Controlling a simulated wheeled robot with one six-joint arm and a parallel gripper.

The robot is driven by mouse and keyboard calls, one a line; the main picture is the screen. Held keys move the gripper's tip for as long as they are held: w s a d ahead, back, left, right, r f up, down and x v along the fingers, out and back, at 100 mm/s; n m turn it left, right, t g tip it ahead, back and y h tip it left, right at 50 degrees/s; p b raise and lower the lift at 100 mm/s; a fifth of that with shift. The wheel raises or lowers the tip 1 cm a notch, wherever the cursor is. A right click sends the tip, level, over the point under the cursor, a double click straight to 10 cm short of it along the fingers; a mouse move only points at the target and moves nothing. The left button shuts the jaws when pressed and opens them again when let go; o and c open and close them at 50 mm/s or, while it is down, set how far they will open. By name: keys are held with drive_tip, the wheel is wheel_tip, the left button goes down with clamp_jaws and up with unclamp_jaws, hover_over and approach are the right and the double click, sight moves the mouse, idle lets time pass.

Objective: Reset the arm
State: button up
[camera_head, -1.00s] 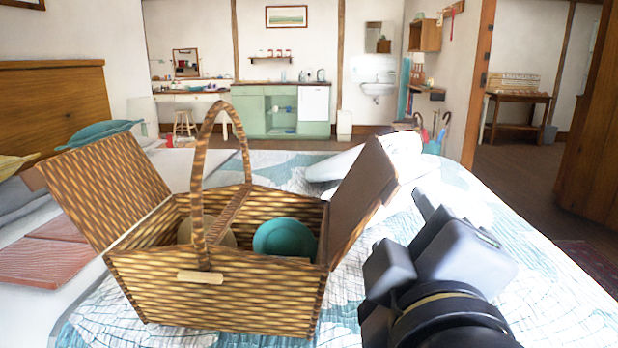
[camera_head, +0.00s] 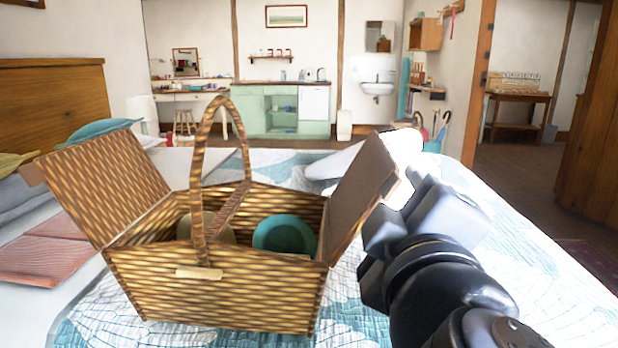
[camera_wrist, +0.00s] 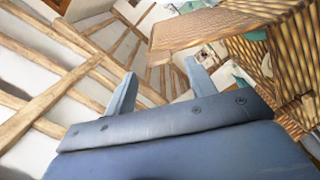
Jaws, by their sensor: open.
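My gripper shows in the wrist view (camera_wrist: 160,88) with its two fingers apart and nothing between them. In the head view my arm reaches in from the lower right, and its gripper end is beside the right lid of the basket, above the bed; the fingertips are hard to make out there. The wicker picnic basket (camera_head: 215,295) stands on the bed with both lids raised and its handle upright. A teal bowl (camera_head: 285,235) and a tan round item (camera_head: 222,232) lie inside it. The basket also shows at the right of the wrist view (camera_wrist: 285,60).
The bed's quilt (camera_head: 540,290) is clear to the right of my arm. A folded red cloth (camera_head: 50,258) and pillows (camera_head: 95,130) lie at the left. A white item (camera_head: 340,163) lies behind the basket. A green cabinet (camera_head: 262,112) stands at the far wall.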

drive_tip(key=shift+w+d, duration=0.1)
drive_tip(key=shift+w, duration=1.3)
drive_tip(key=shift+a+r, duration=0.2)
drive_tip(key=shift+a+n+p, duration=0.2)
drive_tip(key=shift+n+p, duration=0.1)
drive_tip(key=shift+p, duration=0.05)
drive_tip(key=shift+f, duration=0.1)
